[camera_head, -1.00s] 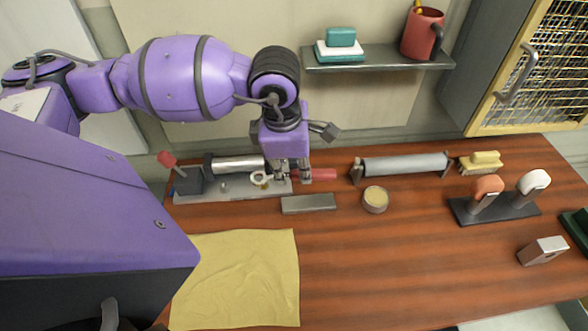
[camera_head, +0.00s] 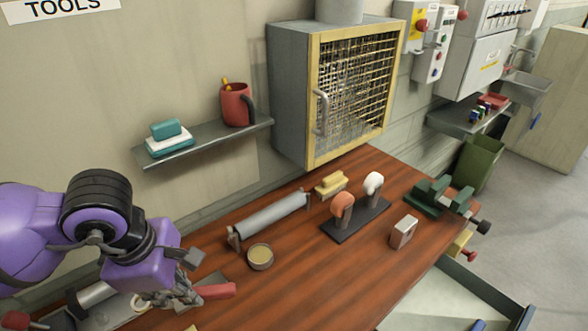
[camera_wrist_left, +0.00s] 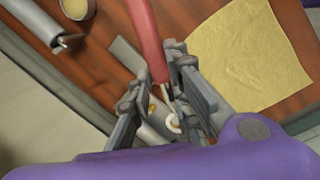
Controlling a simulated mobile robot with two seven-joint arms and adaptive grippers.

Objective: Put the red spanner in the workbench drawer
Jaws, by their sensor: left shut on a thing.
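The red spanner shows as a red handle (camera_head: 216,291) sticking out to the right of my left gripper (camera_head: 188,294) in the head view. In the left wrist view the red spanner (camera_wrist_left: 148,40) runs up from between the fingers of my left gripper (camera_wrist_left: 158,84), which is shut on its metal end. An open drawer (camera_head: 425,305) with a pale inside shows at the lower right of the head view, below the bench edge. My right gripper is not in view.
The wooden bench (camera_head: 310,270) has clear room in front. On it are a grey roller (camera_head: 270,218), a round tin (camera_head: 260,256), a dark stand (camera_head: 355,220), a metal block (camera_head: 403,232) and a green vise (camera_head: 440,195). A yellow cloth (camera_wrist_left: 250,55) shows in the wrist view.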

